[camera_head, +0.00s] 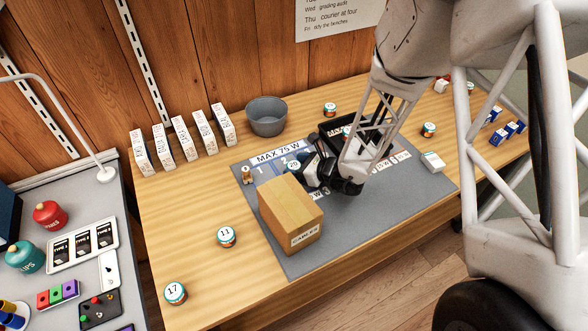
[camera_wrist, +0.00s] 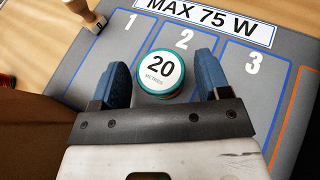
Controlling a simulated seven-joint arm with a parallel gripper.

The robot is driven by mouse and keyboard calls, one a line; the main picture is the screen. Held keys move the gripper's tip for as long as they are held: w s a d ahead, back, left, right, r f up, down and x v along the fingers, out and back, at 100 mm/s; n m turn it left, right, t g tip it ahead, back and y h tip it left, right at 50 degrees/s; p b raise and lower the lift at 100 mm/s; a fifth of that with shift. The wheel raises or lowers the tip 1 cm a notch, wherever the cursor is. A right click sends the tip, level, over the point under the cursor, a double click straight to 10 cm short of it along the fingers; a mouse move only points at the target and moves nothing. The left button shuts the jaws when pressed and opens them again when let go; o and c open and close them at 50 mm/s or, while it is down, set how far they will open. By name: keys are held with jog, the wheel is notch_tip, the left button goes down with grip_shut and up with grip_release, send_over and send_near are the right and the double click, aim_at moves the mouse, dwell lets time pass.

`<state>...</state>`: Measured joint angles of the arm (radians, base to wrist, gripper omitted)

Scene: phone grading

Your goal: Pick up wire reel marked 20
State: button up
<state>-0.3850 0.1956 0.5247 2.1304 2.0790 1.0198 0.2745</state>
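The wire reel marked 20 (camera_wrist: 160,72) is a small round tin with a white top and teal rim. It sits on the grey mat by the printed slots 1, 2 and 3. In the head view the reel (camera_head: 292,165) shows left of my gripper (camera_head: 305,172), partly covered by it. In the wrist view my gripper (camera_wrist: 163,82) is open, with a blue finger on each side of the reel. A narrow gap shows between the reel and each finger. How far down the fingers reach beside it is hard to tell.
A tall cardboard box (camera_head: 290,215) stands on the mat in front of the reel. A wooden stamp (camera_head: 247,175) is to its left. Other reels marked 11 (camera_head: 226,236) and 17 (camera_head: 175,293) stand front left. A grey bowl (camera_head: 267,116) is behind.

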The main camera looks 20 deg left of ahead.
aim_at(297, 166)
jog(key=c, duration=0.8)
jog(key=shift+o, duration=0.2)
jog(key=shift+r, duration=0.2)
notch_tip(297, 166, up, 10)
jog(key=shift+f, duration=0.15)
dwell(0.5)
